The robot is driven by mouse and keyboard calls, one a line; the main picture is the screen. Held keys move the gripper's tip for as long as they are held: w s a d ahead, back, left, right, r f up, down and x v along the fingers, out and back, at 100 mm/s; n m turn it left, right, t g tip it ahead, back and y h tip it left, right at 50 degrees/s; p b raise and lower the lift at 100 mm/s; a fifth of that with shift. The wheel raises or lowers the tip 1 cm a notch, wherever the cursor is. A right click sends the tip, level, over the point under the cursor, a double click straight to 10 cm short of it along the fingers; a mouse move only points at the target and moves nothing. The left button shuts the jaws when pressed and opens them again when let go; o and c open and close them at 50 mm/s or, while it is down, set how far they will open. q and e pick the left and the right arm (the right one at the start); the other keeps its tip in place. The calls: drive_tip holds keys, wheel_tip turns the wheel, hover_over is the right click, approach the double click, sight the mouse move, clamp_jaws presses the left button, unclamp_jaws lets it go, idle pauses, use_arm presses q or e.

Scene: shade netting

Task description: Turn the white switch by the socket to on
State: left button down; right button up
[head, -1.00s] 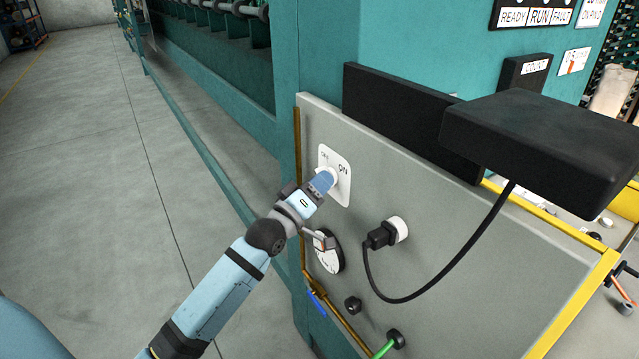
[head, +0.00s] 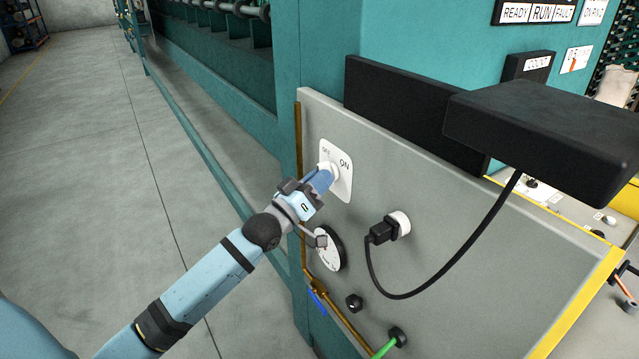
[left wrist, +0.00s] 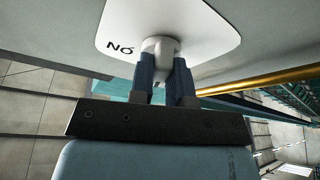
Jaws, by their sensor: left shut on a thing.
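The white switch (head: 329,168) is a knob on a white plate (head: 342,186) lettered OFF and ON, on the grey panel's upper left. My left gripper (head: 322,181) is shut on the switch knob. In the left wrist view the two blue fingers (left wrist: 163,75) pinch the knob (left wrist: 160,45) from both sides, with ON upside down to its left. The fingers hide part of the knob, and I cannot tell exactly where it points. The white socket (head: 401,223), with a black plug (head: 381,233) in it, is lower right of the switch. My right gripper is not in view.
A round white dial (head: 328,250) sits just below my gripper. A black cable (head: 440,275) loops from the plug toward a black box (head: 545,135) jutting out at right. A brass pipe (head: 299,190) runs along the panel's left edge. Open floor (head: 80,180) lies left.

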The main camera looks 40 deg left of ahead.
use_arm(q)
drive_tip(key=m+g+h, duration=0.1)
drive_tip(key=m+h, duration=0.1)
drive_tip(key=m, duration=0.4)
drive_tip(key=m+g+h, duration=0.2)
drive_tip(key=m+h, duration=0.1)
drive_tip(key=m, duration=0.4)
drive_tip(key=a+m+g+h, duration=0.1)
drive_tip(key=m+h, duration=0.2)
drive_tip(key=m, duration=0.3)
drive_tip(key=shift+w+r+g, duration=0.25)
drive_tip(key=shift+r+g, duration=0.05)
drive_tip(key=shift+r, duration=0.05)
drive_tip(key=shift+m, duration=0.5)
drive_tip(key=c, duration=1.1)
unclamp_jaws()
drive_tip(key=shift+d+f, duration=0.1)
drive_tip(key=shift+d, duration=0.1)
drive_tip(key=shift+f, duration=0.1)
